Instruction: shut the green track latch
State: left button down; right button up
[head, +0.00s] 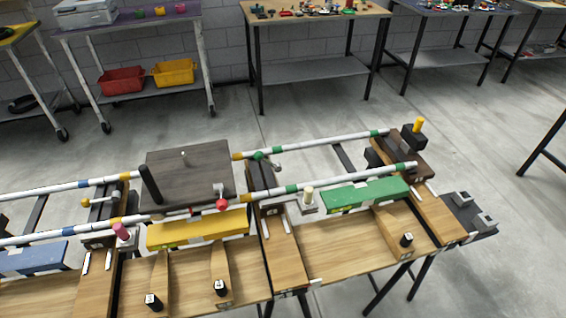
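A long green block (364,195) lies on the right section of the wooden bench, beside a white rail with green bands (345,178). A rear white rail (325,142) also carries green bands. A small lever-like fitting with a green part (258,155) and a grey rounded end sits at the left of that rear rail. A cream peg (308,193) stands on a small base left of the green block. I cannot tell which fitting is the green track latch, or whether it is open or shut. Neither of my grippers is in view.
The middle section holds a yellow block (198,229), a red knob (222,204) and a dark flat board (188,174). A blue block (32,258) and pink peg (121,231) are left. A yellow peg (418,126) stands far right. Bare floor separates the bench from tables behind.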

aim_at(258, 154)
jog(key=l+u, duration=0.1)
jog(key=l, duration=0.4)
jog(key=k+l+u, duration=0.1)
jog(key=l, duration=0.4)
jog(key=k+l+u, duration=0.1)
jog(key=l, duration=0.85)
jog(key=k+u, duration=0.05)
